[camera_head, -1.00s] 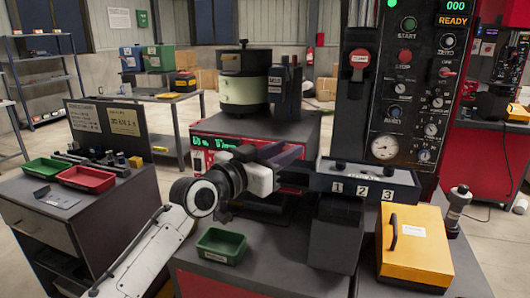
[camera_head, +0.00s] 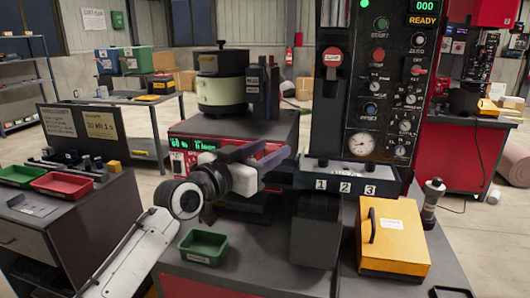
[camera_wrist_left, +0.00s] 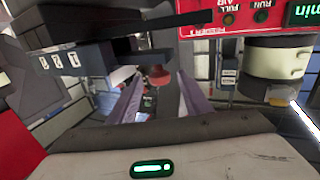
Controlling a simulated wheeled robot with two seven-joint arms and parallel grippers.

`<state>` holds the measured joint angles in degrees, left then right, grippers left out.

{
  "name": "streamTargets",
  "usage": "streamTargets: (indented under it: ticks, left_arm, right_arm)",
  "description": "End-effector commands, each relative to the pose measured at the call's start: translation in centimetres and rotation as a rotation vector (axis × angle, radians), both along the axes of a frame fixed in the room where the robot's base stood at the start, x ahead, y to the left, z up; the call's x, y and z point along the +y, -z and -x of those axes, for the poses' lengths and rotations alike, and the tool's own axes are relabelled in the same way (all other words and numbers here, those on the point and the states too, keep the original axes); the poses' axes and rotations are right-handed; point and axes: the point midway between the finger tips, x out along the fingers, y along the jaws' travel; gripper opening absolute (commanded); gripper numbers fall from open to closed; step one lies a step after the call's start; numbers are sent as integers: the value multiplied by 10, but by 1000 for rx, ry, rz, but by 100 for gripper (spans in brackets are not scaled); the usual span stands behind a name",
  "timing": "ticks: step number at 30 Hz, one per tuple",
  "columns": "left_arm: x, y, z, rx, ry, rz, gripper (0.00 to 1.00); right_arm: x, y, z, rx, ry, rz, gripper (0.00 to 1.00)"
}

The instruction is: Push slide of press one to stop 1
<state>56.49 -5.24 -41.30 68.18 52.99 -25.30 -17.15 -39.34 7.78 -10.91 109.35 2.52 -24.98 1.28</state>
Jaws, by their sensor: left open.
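Press one (camera_head: 385,80) is the tall dark press with a control panel, in the head view. Its dark crosspiece carries a plate marked 1, 2, 3 (camera_head: 345,186), also seen inverted at left in the wrist view (camera_wrist_left: 60,62). My left gripper (camera_head: 275,158) is beside the left end of this crosspiece, with its fingers pointing towards the press. In the left wrist view its two purple-grey fingers (camera_wrist_left: 158,95) are apart. A red knob (camera_wrist_left: 158,77) shows between them, near the tips; I cannot tell if they touch it. The slide itself is not clearly distinguishable.
A green tray (camera_head: 204,247) sits on the bench below my left arm. A yellow box with a handle (camera_head: 393,238) stands right of the press foot. A bowl feeder (camera_head: 222,85) stands behind. Red and green trays (camera_head: 62,184) lie on the left cabinet.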

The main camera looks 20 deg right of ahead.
Motion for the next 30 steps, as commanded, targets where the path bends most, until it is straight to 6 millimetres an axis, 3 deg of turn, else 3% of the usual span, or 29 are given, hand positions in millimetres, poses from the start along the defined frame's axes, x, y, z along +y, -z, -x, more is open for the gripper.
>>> streamTargets:
  ticks: [5, 21, 30]
  left_arm:
    - [9, 1, 6, 0, 0, 1, 45]
    - [74, 1, 56, -1, 0, 1, 45]
    - [82, 0, 63, 1, 0, -1, 45]
  right_arm:
    - [0, 0, 0, -1, 0, 0, 45]
    - [0, 8, 0, -1, 0, 0, 45]
    - [0, 9, 0, -1, 0, 0, 45]
